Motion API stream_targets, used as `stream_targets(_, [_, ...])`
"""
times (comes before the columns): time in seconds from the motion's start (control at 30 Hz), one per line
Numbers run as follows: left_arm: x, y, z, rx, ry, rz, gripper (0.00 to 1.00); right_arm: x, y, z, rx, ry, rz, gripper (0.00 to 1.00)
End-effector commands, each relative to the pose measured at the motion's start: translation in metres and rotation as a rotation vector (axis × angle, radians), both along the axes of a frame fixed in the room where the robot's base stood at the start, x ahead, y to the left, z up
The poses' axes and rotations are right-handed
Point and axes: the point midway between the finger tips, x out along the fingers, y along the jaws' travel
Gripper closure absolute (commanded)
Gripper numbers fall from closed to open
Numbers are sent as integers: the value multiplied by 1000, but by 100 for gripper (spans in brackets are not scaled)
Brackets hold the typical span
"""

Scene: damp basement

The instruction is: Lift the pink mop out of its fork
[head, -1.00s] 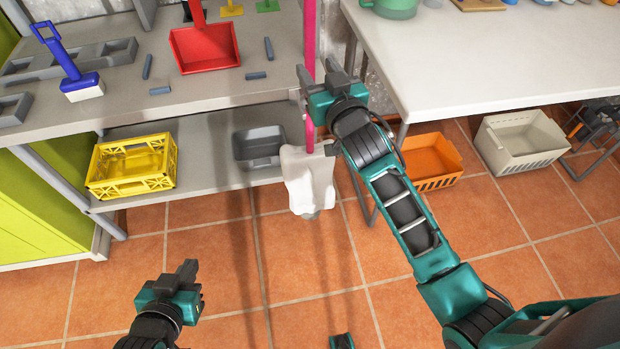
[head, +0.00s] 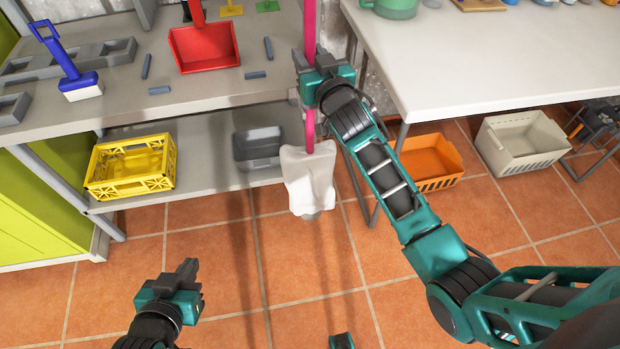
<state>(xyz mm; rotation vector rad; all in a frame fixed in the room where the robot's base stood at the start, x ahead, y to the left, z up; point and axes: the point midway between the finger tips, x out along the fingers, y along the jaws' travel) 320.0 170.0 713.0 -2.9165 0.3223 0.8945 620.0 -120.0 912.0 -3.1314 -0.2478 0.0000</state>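The pink mop hangs upright at the right end of the grey shelf unit. Its pink handle (head: 309,28) runs down past the shelf edge to a white mop head (head: 309,178), which hangs above the floor tiles. My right gripper (head: 311,62) is at the handle near the upper shelf's level, with its fingers on either side of it. I cannot tell whether they are closed on it. The fork is not clearly visible; my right gripper covers that stretch of the handle. My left gripper (head: 188,274) is low at the left, away from the mop, and appears empty.
The upper shelf (head: 215,112) holds a red dustpan (head: 205,47) and a blue-handled brush (head: 68,66). Below are a yellow crate (head: 132,166) and a grey bin (head: 257,148). A white table (head: 480,60) stands right, with an orange basket (head: 430,162) underneath.

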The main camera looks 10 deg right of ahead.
Motion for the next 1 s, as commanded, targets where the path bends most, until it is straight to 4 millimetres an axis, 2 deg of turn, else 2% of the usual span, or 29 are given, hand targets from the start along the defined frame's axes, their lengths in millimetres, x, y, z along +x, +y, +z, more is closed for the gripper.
stream_targets(0.03, [0,0,-1,0,1,0,100,0,0,0,0,0,0,69])
stream_targets(0.37, [-2,1,-4,4,9,0,100,0,0,0,-1,0,0,100])
stream_targets(1.0, [-1,1,-3,3,5,1,100,0,0,-1,-1,1,0,100])
